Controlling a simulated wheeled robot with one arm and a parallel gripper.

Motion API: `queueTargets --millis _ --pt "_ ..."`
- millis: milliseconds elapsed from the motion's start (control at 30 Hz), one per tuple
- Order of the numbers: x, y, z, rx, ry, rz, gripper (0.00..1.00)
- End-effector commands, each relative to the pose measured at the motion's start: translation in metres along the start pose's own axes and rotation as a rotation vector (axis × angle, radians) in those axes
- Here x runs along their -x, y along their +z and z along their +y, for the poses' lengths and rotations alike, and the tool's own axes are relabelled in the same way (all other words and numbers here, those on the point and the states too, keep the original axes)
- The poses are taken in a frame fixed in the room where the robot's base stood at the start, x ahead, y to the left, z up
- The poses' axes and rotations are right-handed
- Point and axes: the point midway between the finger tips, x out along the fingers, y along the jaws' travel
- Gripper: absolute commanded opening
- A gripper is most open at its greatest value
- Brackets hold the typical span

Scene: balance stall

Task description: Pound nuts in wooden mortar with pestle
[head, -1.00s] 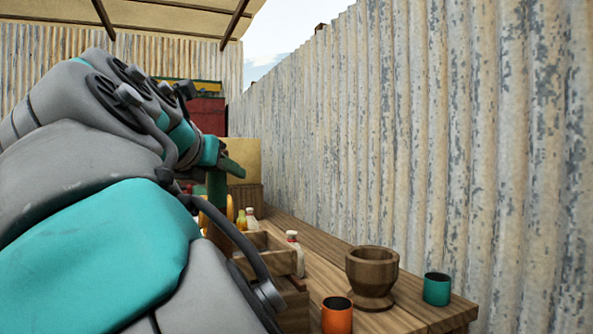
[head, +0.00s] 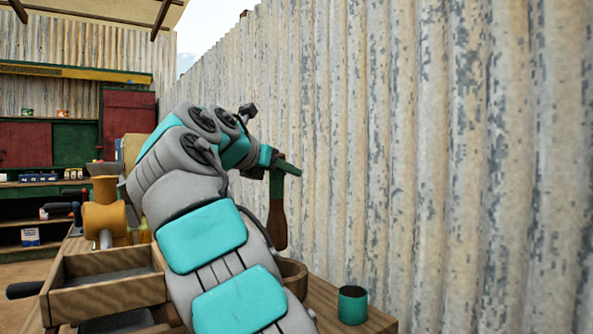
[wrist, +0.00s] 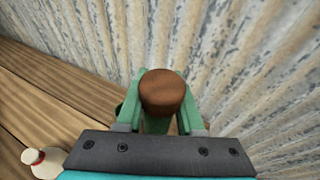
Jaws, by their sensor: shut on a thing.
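My gripper (head: 279,178), with green fingers, is shut on the brown wooden pestle (head: 278,228). The pestle hangs nearly upright, its thick end down. In the wrist view its round top (wrist: 163,90) shows between the fingers (wrist: 163,118). The wooden mortar (head: 294,272) stands on the bench, mostly hidden behind my arm; only part of its right rim and wall shows. The pestle's lower end appears above and slightly left of that visible rim; I cannot tell if it is over the opening. The mortar's inside and any nuts are hidden.
A teal cup (head: 352,306) stands right of the mortar. A wooden tray box (head: 110,295) and a yellow grinder (head: 105,215) are at the left. The corrugated wall (head: 420,150) rises close behind the bench.

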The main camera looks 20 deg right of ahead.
Motion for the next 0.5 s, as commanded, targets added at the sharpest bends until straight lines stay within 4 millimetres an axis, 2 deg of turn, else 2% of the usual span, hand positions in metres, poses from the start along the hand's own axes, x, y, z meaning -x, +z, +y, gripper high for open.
queueTargets --millis 500 --pt "-0.004 -0.015 0.0 0.003 -0.002 0.0 0.0"
